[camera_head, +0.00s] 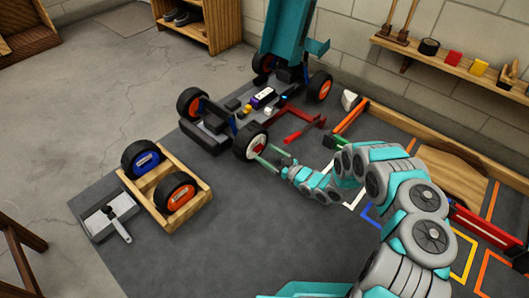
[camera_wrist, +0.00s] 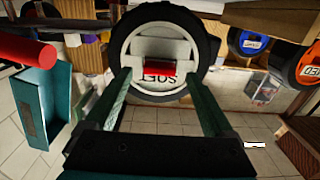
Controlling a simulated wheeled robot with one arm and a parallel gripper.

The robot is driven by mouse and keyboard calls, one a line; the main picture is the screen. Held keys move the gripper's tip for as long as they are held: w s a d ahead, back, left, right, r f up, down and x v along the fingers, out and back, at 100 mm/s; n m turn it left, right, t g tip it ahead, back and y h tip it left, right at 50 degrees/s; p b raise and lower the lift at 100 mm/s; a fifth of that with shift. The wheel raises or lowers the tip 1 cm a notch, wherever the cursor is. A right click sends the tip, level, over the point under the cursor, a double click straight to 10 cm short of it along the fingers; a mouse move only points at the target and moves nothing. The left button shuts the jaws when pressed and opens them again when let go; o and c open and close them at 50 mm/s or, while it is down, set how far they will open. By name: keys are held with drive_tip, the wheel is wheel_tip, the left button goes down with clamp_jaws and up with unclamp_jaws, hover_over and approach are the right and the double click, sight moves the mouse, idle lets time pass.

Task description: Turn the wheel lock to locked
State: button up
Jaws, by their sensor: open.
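A black wheel (camera_head: 249,142) with a white hub is on the near front corner of the racecar. In the wrist view the same wheel (camera_wrist: 160,17) fills the top middle. A light grey bar crosses its hub, with a short red piece (camera_wrist: 160,68) below it, likely the wheel lock; lettering on the hub is partly covered. My gripper (camera_head: 267,153) is beside the wheel, pointing at the hub. In the wrist view my gripper (camera_wrist: 163,78) is open, its two green fingers either side of the red piece. Whether they touch the hub, I cannot tell.
The racecar chassis (camera_head: 210,119) stands on a dark mat with its teal body panel (camera_head: 286,30) raised. A wooden rack (camera_head: 205,191) holds two spare wheels at the left. A red tool (camera_head: 300,130) lies near the gripper. Coloured floor outlines (camera_head: 462,255) are at the right.

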drive_tip(key=shift+x, duration=0.95)
drive_tip(key=shift+c, duration=0.2)
drive_tip(key=c, duration=1.3)
